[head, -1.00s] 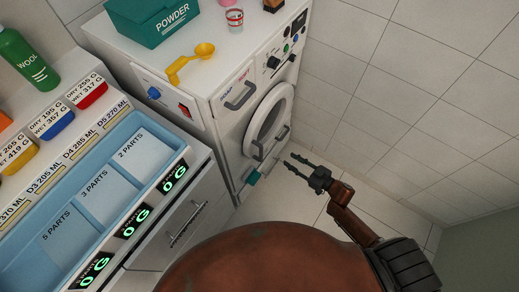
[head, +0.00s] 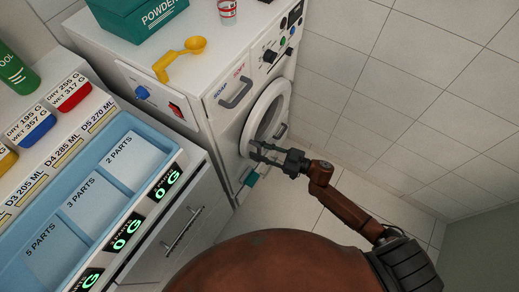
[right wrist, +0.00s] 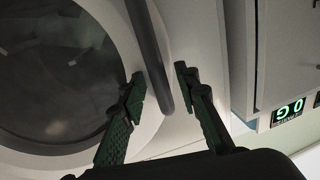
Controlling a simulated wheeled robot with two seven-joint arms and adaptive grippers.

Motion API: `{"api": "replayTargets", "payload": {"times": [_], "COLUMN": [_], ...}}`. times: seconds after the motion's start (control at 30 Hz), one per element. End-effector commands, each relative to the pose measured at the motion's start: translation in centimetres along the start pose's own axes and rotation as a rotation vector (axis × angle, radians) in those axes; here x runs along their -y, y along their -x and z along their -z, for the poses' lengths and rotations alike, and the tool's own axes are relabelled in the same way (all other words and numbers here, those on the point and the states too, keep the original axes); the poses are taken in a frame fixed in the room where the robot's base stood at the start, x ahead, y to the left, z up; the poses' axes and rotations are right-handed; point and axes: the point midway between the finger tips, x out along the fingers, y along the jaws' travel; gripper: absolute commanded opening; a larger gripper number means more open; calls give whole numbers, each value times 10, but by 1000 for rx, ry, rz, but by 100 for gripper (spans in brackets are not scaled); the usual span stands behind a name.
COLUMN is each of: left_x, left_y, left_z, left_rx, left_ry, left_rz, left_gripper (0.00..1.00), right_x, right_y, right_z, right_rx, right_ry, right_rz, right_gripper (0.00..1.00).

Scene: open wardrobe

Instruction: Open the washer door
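The white washer (head: 225,115) stands at the upper middle of the head view. Its round door (head: 251,121) has a white ring and dark glass and looks closed. My right gripper (head: 254,150) is at the lower part of the door in the head view. In the right wrist view the door's ring and glass (right wrist: 50,75) fill the left side. A dark bar handle (right wrist: 150,50) runs down between the two open fingertips of my right gripper (right wrist: 160,85). A gap shows beside the handle, so the fingers are not shut on it. My left gripper is not in view.
A teal powder box (head: 140,15), a yellow scoop (head: 180,57) and a cup (head: 227,12) stand on the washer. A counter with a blue divided tray (head: 75,225) and green displays is at left. A tiled wall (head: 400,90) is at right; floor lies between.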

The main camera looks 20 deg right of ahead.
Motion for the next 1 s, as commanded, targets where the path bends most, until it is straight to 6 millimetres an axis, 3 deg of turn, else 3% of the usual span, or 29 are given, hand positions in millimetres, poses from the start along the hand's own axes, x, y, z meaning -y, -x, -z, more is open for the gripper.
{"api": "replayTargets", "payload": {"times": [0.2,0.6,1.0], "left_x": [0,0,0], "left_y": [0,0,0], "left_z": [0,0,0], "left_rx": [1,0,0], "left_ry": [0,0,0], "left_rz": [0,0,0], "left_gripper": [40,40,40], "right_x": [0,0,-1], "right_y": [0,1,1], "right_z": [0,0,0], "right_rx": [0,1,1], "right_ry": [0,0,1], "right_rz": [0,-2,-3], "right_gripper": [28,0,0]}}
